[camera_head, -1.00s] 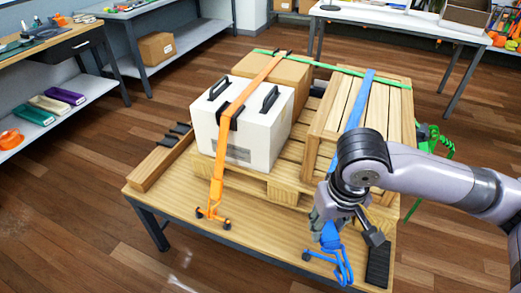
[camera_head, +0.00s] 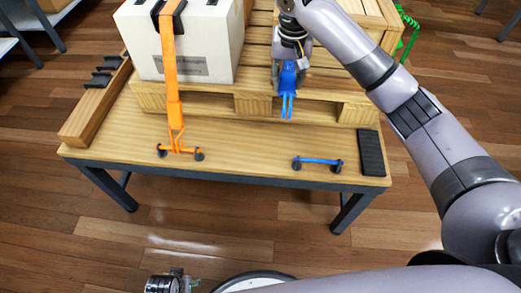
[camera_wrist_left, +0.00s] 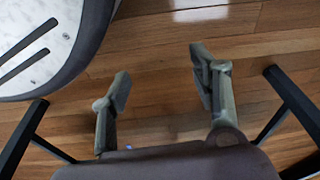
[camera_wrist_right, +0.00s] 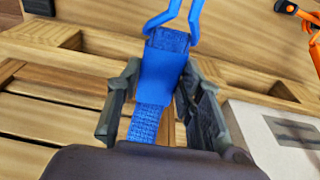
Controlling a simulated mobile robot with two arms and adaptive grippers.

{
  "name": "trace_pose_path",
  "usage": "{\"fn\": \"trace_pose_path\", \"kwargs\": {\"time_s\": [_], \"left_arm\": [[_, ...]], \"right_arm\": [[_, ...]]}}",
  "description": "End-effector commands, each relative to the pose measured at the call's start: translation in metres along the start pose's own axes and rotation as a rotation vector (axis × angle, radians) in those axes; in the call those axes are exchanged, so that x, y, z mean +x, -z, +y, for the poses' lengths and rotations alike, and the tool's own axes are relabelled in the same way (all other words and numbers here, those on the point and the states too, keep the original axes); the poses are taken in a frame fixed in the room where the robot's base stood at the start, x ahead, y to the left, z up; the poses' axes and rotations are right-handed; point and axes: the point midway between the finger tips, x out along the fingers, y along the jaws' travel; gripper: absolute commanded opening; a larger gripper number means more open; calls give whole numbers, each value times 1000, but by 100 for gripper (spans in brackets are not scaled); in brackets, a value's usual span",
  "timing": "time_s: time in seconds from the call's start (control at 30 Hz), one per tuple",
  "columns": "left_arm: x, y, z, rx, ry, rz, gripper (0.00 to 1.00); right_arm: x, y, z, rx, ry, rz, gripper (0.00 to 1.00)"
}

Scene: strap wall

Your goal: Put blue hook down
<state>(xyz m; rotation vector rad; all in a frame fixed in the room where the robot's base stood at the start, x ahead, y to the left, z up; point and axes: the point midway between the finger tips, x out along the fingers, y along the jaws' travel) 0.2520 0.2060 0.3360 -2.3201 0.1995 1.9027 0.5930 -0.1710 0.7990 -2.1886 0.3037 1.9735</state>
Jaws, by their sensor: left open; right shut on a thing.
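The blue hook (camera_head: 287,104) hangs prongs-down from a blue strap end in front of the pallet's front edge. My right gripper (camera_head: 288,68) is shut on the blue fitting above its prongs. In the right wrist view the hook (camera_wrist_right: 172,20) sticks out past the fingers, with blue webbing (camera_wrist_right: 143,125) running back between them. A blue anchor bar (camera_head: 318,161) with dark ends sits on the table's front edge, apart from the hook. My left gripper (camera_wrist_left: 160,78) is open and empty over the floor in the left wrist view.
An orange strap (camera_head: 171,75) runs down the white case (camera_head: 205,45) to an orange bar (camera_head: 180,152). The wooden pallet (camera_head: 205,99) and a slatted crate (camera_head: 350,12) stand behind. A black pad (camera_head: 371,153) lies at the right. The table front (camera_head: 235,140) is clear between the bars.

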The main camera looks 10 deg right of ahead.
Motion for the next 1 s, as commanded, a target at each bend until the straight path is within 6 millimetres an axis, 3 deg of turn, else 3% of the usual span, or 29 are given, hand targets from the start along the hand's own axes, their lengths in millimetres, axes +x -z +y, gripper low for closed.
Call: {"fn": "trace_pose_path", "kwargs": {"time_s": [0.17,0.27,0.63,1.0], "left_arm": [[-8,10,0,-2,1,10,56],[-19,20,-1,-3,2,20,56],[-85,52,-4,-10,7,60,56],[-121,60,-6,-13,11,77,56]], "right_arm": [[22,1,-2,8,-2,-1,21],[46,-2,-1,8,-5,-3,21],[143,-12,-1,8,-4,-2,21],[182,-16,-2,8,-2,0,21]]}}
